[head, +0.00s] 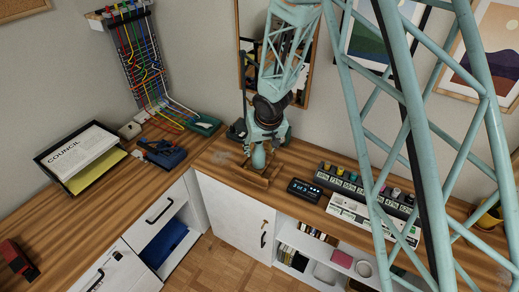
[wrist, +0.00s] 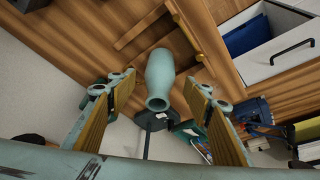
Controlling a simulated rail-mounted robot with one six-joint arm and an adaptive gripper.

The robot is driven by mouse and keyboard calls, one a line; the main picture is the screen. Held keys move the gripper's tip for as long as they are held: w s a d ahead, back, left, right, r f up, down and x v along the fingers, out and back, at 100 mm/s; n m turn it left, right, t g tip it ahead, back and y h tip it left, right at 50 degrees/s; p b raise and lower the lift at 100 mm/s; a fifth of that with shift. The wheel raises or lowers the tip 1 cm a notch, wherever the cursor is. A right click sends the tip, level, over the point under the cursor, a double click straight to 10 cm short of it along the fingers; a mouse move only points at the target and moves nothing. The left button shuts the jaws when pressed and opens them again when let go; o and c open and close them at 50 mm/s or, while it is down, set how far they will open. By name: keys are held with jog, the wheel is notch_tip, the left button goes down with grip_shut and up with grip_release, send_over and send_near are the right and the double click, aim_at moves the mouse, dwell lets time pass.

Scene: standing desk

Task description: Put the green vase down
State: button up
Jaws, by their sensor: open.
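The green vase (head: 258,158) is a smooth pale green bottle shape with a narrow neck. It appears upright at the desk, beside or within a low wooden frame (head: 264,183); I cannot tell which surface its base rests on. In the wrist view the vase (wrist: 160,72) lies between my spread fingers, its round mouth facing the camera, with visible gaps on both sides. My gripper (wrist: 162,92) is open around it and does not grip it. In the head view my gripper (head: 267,138) is directly above and partly hides the vase.
A black digital clock (head: 304,190) and a row of small coloured-topped items (head: 365,186) stand to the right. A blue tool (head: 161,153) and a paper tray (head: 80,157) lie to the left. The wall is close behind; the desk's front edge is near.

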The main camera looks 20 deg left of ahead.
jog(key=shift+p+v, duration=1.3)
jog(key=shift+v, duration=1.45)
jog(key=d+r+m+h, duration=0.1)
jog(key=d+r+m, duration=0.1)
jog(key=d+r, duration=1.25)
jog(key=s+d+r+m+t+h, duration=0.1)
jog(key=s+d+r, duration=0.4)
jog(key=d+r, duration=0.2)
jog(key=s+d+r+m+h, duration=0.1)
jog(key=s+d+r, duration=0.3)
jog(key=d+r, duration=0.4)
jog(key=s+d+r+m, duration=0.1)
jog(key=s+d+r, duration=0.25)
jog(key=s, duration=0.45)
jog(key=s+d+r, duration=0.3)
jog(key=s+d, duration=0.2)
jog(key=s, duration=0.3)
jog(key=s+d+r+m, duration=0.1)
jog(key=s+d+r, duration=0.25)
jog(key=s, duration=0.45)
jog(key=s+d+g, duration=0.1)
jog(key=s, duration=0.9)
jog(key=shift+s+d+f+m, duration=0.2)
jog(key=shift+d+f+m, duration=0.05)
jog(key=shift+d+m, duration=0.05)
jog(key=shift+w+d, duration=0.1)
jog(key=shift+d, duration=0.1)
